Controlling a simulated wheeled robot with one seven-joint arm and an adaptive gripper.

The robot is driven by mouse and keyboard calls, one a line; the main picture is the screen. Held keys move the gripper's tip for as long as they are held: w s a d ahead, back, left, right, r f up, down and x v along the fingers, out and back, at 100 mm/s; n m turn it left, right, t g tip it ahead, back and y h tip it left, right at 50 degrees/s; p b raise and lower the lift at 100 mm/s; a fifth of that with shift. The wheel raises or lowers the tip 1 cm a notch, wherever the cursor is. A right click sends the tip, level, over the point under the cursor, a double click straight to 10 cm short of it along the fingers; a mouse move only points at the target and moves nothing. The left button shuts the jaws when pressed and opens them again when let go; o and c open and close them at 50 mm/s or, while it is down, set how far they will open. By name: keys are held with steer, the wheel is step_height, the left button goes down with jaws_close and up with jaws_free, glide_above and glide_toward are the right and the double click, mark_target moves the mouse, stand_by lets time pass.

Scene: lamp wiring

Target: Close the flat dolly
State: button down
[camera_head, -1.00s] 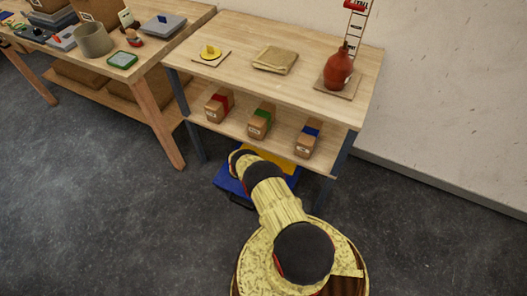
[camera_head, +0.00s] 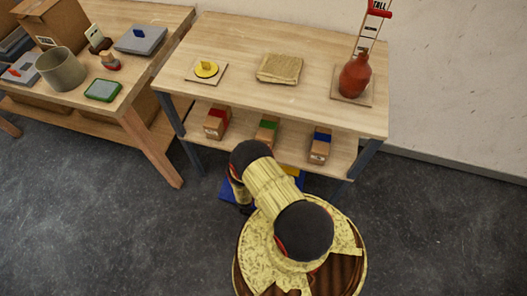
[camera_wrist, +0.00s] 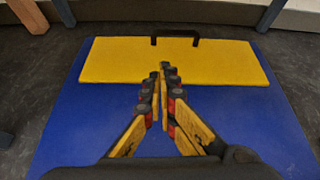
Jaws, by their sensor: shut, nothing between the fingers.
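The flat dolly is a blue deck (camera_wrist: 215,125) with a yellow panel (camera_wrist: 215,65) across its far part, seen in the wrist view. A dark handle (camera_wrist: 175,38) stands at the panel's far edge.
The shelf table (camera_head: 230,55) stands over the dolly, with boxes in red, green (camera_head: 267,131) and blue on its lower shelf. A second table (camera_head: 140,70) stands at left. Grey floor (camera_head: 90,230) at left is clear.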

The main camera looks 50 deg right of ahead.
steer(key=shift+m, duration=0.4)
steer(key=b+x, duration=0.1)
steer(key=x, duration=0.3)
steer(key=r+b+x, duration=0.1)
steer(key=b+x, duration=0.1)
steer(key=x, duration=0.2)
steer(key=b+x, duration=0.2)
steer(key=x, duration=0.2)
steer(key=shift+w+d+r, duration=0.15)
steer(key=shift+w+d, duration=0.2)
steer(key=shift+d, duration=0.15)
steer(key=shift+w+d+b, duration=0.4)
steer(key=shift+d, duration=0.3)
